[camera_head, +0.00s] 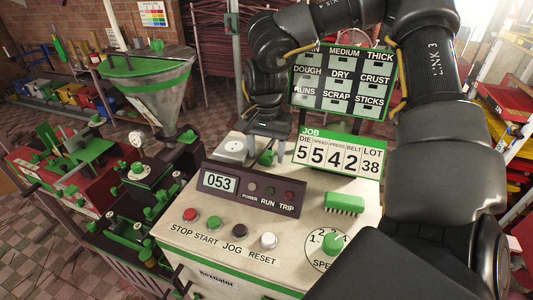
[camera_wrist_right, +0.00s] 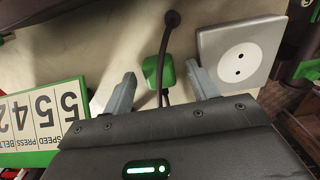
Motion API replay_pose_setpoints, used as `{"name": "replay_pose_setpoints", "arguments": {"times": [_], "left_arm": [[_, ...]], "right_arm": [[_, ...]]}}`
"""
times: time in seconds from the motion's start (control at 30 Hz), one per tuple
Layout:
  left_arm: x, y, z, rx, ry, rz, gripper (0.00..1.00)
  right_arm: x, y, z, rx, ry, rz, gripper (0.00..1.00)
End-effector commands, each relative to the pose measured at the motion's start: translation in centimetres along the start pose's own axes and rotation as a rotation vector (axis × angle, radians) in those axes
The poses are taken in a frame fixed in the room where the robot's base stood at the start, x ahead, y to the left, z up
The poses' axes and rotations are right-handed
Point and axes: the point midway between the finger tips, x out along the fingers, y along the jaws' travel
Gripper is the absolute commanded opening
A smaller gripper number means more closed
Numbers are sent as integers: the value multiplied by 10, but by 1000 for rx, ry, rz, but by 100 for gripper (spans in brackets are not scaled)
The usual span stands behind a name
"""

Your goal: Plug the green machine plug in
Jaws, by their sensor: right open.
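The green plug (camera_wrist_right: 152,70) lies on the cream machine top, with a dark cable running past it. It also shows as a small green block in the head view (camera_head: 265,158). The white socket plate (camera_wrist_right: 240,57) with two round holes is just beside the plug; in the head view the socket (camera_head: 233,149) is left of it. My right gripper (camera_head: 265,133) is open above the plug. In the wrist view its two grey fingers appear either side of the plug, without visible contact; I cannot tell whether they reach down around it. My left gripper is not in view.
A display panel (camera_head: 250,188) reading 053, buttons and a green brush (camera_head: 344,203) are in front. A hopper (camera_head: 150,85) stands left.

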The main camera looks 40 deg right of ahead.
Motion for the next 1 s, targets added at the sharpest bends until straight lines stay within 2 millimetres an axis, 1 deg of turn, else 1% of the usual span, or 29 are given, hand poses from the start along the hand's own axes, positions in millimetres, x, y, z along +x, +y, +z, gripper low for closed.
{"name": "replay_pose_setpoints", "arguments": {"times": [0.1, 0.4, 0.43, 0.77, 0.8, 1.0], "left_arm": [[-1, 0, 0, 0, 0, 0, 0], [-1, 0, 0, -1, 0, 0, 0], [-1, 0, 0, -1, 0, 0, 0], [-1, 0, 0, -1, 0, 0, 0], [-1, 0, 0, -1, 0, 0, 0], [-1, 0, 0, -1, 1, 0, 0]], "right_arm": [[5, 0, 0, 0, 0, -1, 58], [6, 0, 0, 0, 1, -1, 58], [6, 0, 0, 0, 1, -1, 57], [6, 0, 0, 0, 1, -1, 14], [6, 0, 0, 0, 1, -1, 12], [5, 0, 0, 0, 1, -1, 12]]}}
